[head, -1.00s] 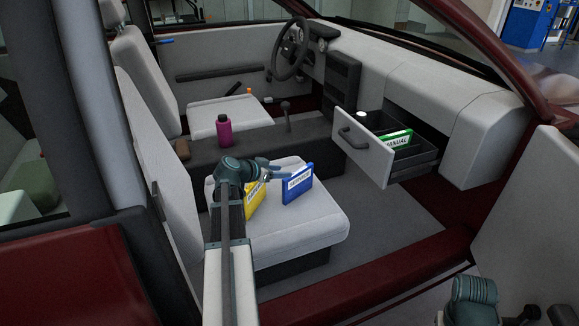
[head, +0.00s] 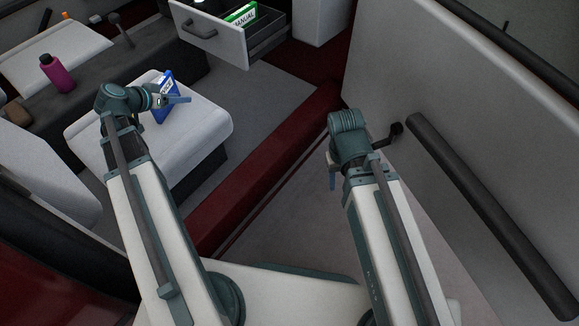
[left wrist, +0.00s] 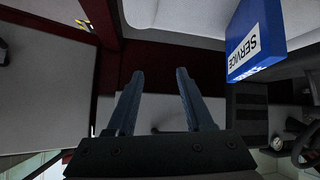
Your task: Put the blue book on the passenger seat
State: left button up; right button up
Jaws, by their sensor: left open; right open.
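The blue book (head: 166,86) stands upright on the light grey passenger seat (head: 205,120). It has a white label, which reads SERVICE in the left wrist view, where the book (left wrist: 247,22) is at the upper right. My left gripper (head: 178,99) is over the seat, in front of the book in the head view. In the left wrist view its fingers (left wrist: 160,85) are spread with nothing between them, and the book is apart from them, off to the right. My right gripper (head: 332,172) is open beside the open car door, away from the seat.
An open drawer (head: 208,29) holds a green manual (head: 240,15). A magenta bottle (head: 57,75) stands on the centre console (head: 95,72). The dark red sill (head: 270,150) and the door (head: 450,90) bound the space around my arms. The footwell floor (head: 235,85) is clear.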

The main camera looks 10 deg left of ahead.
pick_arm(q)
jog(key=s+d+f+m+g, duration=0.1)
jog(key=d+f+g, duration=0.2)
jog(key=d, duration=0.9)
jog(key=s+d+f+m+g, duration=0.1)
jog(key=s+d+f+g, duration=0.15)
jog(key=d, duration=0.95)
jog(key=s+d+f+g+y, duration=0.2)
jog(key=s+d+g+y, duration=0.2)
jog(key=s+d, duration=0.8)
jog(key=d, duration=0.2)
jog(key=shift+d+f+y, duration=0.25)
jog(key=shift+d+y, duration=0.15)
notch_tip(320, 180, up, 29)
jog(key=p, duration=2.9)
jog(key=shift+r, duration=0.15)
jog(key=shift+d, duration=0.1)
